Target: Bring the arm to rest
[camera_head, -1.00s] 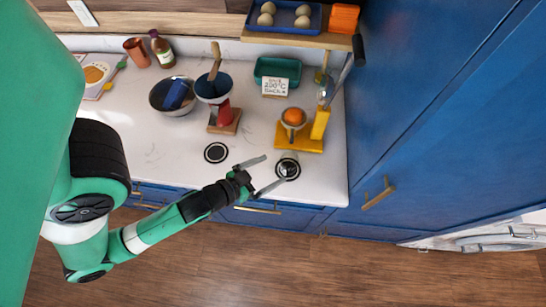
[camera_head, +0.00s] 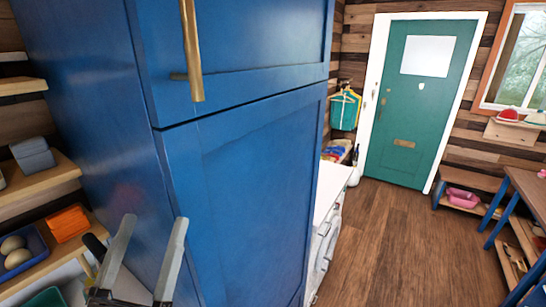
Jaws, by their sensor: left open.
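My left gripper (camera_head: 154,222) is at the lower left of the head view. Its two grey fingers point upward and stand apart, with nothing between them. It shows in front of the tall blue cabinet (camera_head: 245,190) and right of the wooden shelves; whether it touches anything cannot be told. Most of its arm is out of frame. My right gripper is not in view.
The blue cabinet fills the left middle, with a brass handle (camera_head: 191,50). At lower left a shelf holds a blue egg tray (camera_head: 33,262) and an orange block (camera_head: 68,223). Wooden floor (camera_head: 385,245) lies open toward the green door (camera_head: 415,100).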

